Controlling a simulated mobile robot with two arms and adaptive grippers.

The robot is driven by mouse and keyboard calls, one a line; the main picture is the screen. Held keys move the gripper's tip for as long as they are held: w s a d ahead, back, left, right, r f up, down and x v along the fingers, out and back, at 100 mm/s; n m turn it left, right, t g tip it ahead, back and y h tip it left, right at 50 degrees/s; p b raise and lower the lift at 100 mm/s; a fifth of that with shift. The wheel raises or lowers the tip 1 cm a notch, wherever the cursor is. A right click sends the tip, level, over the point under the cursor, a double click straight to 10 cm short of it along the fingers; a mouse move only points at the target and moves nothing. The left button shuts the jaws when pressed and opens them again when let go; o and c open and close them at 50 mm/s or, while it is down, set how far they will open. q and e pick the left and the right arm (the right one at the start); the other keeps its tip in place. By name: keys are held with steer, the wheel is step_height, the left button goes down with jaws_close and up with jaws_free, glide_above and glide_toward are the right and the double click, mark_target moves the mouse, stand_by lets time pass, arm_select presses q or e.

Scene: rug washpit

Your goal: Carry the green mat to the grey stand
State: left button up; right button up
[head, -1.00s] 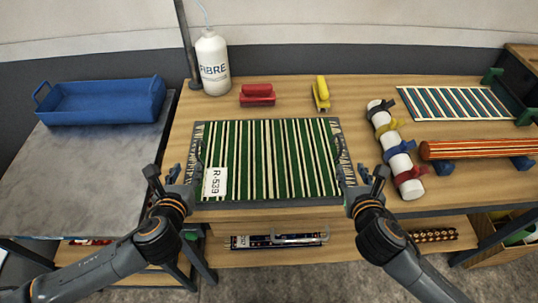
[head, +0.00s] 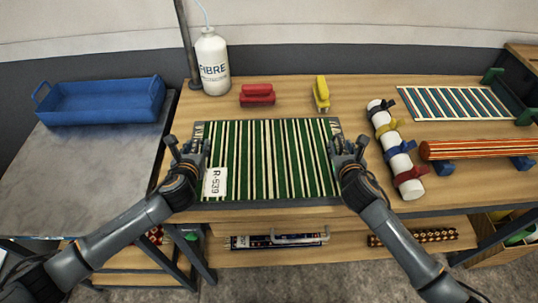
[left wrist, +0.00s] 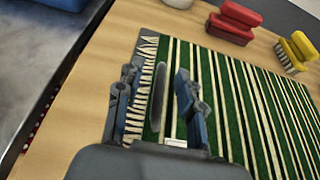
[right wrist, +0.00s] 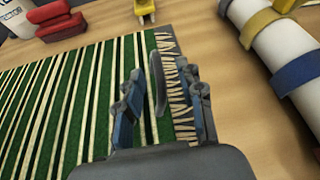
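The green mat (head: 268,155), striped cream with a white R-539 tag, lies flat on a grey board (head: 290,202) on the wooden bench. A grey-topped stand (head: 85,175) is at the left. My left gripper (head: 188,146) is open at the mat's left edge; in the left wrist view a dark handle (left wrist: 159,97) shows between its fingers. My right gripper (head: 349,146) is open at the right edge, with a dark handle (right wrist: 158,82) between its fingers in the right wrist view. Neither gripper visibly closes on a handle.
A blue tray (head: 100,103) occupies the back of the stand; its front is clear. A white bottle (head: 212,62), red brush (head: 257,95) and yellow brush (head: 321,95) are behind the mat. A white strapped roll (head: 396,150) lies close on the right.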

arm_select(q)
steer(key=shift+w, duration=0.2)
arm_select(e)
steer(key=shift+w, duration=0.2)
arm_select(q)
jaws_close()
arm_select(e)
jaws_close()
